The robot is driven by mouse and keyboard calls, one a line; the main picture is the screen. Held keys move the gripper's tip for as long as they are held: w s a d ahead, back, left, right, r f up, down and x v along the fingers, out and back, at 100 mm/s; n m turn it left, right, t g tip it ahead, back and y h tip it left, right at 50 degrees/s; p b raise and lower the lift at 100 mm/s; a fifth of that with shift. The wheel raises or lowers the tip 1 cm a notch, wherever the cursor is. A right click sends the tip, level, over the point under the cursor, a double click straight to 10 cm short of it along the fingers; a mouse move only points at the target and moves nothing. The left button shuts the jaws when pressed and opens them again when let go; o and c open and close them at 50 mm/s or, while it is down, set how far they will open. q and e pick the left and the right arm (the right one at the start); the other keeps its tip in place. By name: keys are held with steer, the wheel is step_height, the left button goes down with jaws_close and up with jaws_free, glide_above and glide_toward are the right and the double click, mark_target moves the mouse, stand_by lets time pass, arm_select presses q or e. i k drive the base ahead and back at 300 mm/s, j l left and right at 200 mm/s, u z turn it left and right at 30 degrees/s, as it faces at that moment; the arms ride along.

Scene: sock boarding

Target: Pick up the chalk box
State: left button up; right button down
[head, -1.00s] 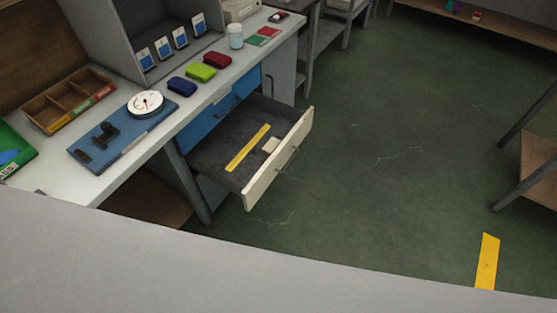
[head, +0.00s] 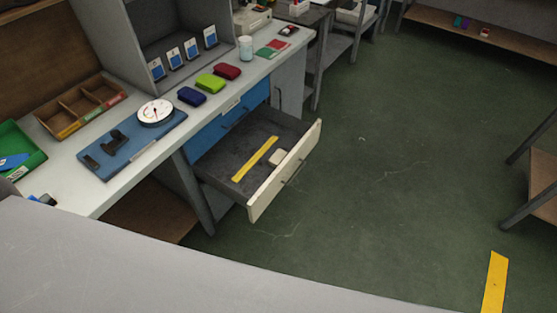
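An open drawer (head: 226,168) with a pale front sticks out below the bench. Inside it lie a yellow ruler-like strip (head: 255,159) and a small cream box-like block (head: 279,158) near the drawer's front. The block may be the chalk box; no label can be read on it. Neither of my grippers shows in the head view.
The bench top (head: 90,197) holds a blue board (head: 103,172) with a round dial (head: 156,111), a compartment tray (head: 80,106), a green bin (head: 18,150) and blue, green and red pads (head: 211,82). The green floor (head: 380,200) right of the drawer is clear.

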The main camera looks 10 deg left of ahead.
mark_target(274, 162)
steer(key=u, duration=0.35)
steer(key=i+l+u, duration=0.1)
steer(key=u, duration=0.25)
steer(key=l+u, duration=0.15)
steer(key=u, duration=0.2)
steer(key=i+l+u, duration=0.1)
steer(key=l+u, duration=0.15)
steer(key=l, duration=0.15)
steer(key=l+u, duration=0.3)
steer(key=l, duration=0.15)
steer(key=i+l+u, duration=0.15)
steer(key=l, duration=0.8)
steer(key=k, duration=0.05)
